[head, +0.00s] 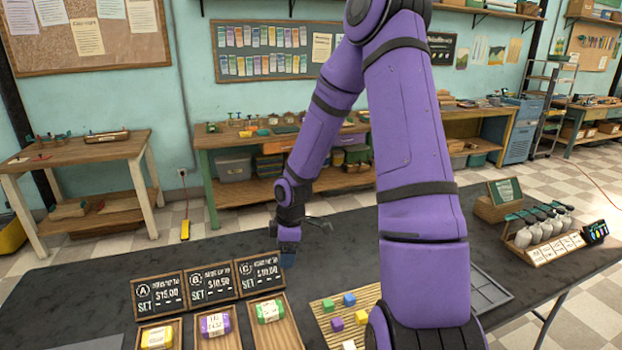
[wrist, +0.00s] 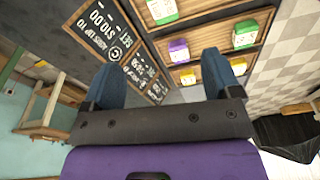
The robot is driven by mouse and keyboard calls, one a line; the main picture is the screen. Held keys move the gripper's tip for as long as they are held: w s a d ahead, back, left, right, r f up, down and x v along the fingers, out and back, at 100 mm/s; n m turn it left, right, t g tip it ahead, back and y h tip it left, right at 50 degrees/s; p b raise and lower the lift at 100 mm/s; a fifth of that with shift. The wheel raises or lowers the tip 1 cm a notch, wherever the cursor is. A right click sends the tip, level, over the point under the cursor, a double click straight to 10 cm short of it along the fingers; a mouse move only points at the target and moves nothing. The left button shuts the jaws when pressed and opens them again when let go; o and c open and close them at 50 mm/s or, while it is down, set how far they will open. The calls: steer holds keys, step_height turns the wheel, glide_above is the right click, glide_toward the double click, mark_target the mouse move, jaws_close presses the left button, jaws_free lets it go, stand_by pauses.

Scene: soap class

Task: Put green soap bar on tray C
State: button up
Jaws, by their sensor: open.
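Tray C (head: 288,336) is a wooden tray below the sign marked C, with a green wrapped bar (head: 268,311) at its sign end. In the wrist view, tray C (wrist: 212,10) is at the top, with that bar at its left end and bare wood beside it. Another green bar (wrist: 245,34) lies at the right, seemingly in the neighbouring tray with the purple bar (wrist: 178,51). It is outside the head view. My gripper (head: 288,257) is above the table behind the signs, open and empty. Its blue fingers (wrist: 161,62) are spread, apart from every bar.
Signs A, B and C (head: 260,274) stand upright behind the trays. Tray A (head: 174,328) holds a yellow bar. A slatted mat with coloured cubes (head: 336,324) lies right of tray C, partly behind my arm. A spoon rack (head: 535,232) stands far right.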

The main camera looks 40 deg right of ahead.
steer(key=s+a+r+m+t+h, duration=0.1)
steer(key=s+a+r+m+h, duration=0.2)
steer(key=r, duration=0.8)
steer(key=s+a+r+m, duration=0.3)
steer(key=s+r, duration=0.2)
steer(key=r, duration=0.6)
steer(key=s+a+r+m+t, duration=0.1)
steer(key=s+a+r+m, duration=0.1)
steer(key=s+r, duration=0.3)
steer(key=s+a+r+m+t+y, duration=0.1)
steer(key=s+r, duration=0.4)
steer(key=s, duration=0.5)
steer(key=shift+a+r+m+t+y, duration=0.25)
steer(key=shift+a+m+t, duration=0.35)
steer(key=shift+a+m, duration=0.65)
